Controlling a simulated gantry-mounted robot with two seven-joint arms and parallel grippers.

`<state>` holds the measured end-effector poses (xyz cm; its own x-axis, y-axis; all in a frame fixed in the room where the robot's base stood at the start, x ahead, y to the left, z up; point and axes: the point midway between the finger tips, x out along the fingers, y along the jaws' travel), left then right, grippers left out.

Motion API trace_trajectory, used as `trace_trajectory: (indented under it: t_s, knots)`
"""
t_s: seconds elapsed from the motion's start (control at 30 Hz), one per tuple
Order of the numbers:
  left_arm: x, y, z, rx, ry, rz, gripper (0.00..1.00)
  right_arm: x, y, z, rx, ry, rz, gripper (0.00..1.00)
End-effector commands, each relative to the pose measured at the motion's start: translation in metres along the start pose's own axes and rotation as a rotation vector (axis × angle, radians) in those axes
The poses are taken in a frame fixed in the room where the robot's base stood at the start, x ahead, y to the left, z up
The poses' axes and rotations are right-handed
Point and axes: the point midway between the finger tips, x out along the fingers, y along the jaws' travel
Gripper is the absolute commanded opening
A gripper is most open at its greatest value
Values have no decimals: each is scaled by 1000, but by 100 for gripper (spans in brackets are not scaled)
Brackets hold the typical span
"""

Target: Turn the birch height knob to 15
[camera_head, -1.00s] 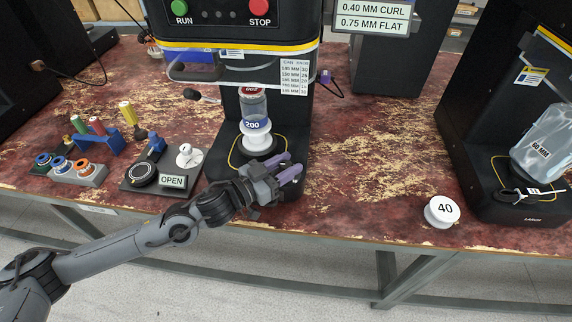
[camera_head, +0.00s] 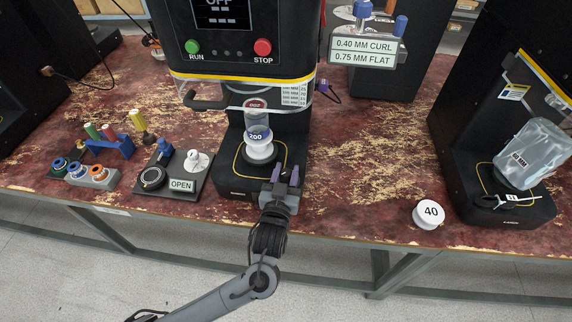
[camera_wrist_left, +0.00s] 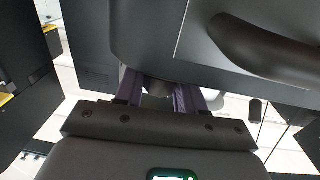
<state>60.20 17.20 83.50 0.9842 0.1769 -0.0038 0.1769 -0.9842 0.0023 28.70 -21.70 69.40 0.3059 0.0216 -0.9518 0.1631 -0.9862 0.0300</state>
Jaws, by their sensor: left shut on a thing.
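The centre seamer (camera_head: 245,90) is black, with a green RUN button, a red STOP button and a display reading OFF. Its black base (camera_head: 238,176) carries a white piece marked 200 (camera_head: 257,149) with a clear can above it. My left gripper (camera_head: 287,177) is at the front right of this base, its purple fingers pointing away from me. In the left wrist view the fingers are shut on a small dark knob (camera_wrist_left: 158,88) under the dark machine body. The knob's scale and setting are hidden. My right gripper is not in view.
A white disc marked 40 (camera_head: 428,214) lies near the table's front edge, before another seamer (camera_head: 500,120) at the right. A board with an OPEN label (camera_head: 181,185) and racks of coloured parts are at the left.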

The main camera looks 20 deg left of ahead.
Motion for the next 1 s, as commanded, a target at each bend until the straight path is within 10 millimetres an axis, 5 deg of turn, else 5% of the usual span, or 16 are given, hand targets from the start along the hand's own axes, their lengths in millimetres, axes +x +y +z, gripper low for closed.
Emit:
trace_trajectory:
  t_s: [0.3,1.0]
  knots:
    - [0,2,-1,1,-4,-215,8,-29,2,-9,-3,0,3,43]
    - [1,0,1,2,1,-323,8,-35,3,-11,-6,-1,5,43]
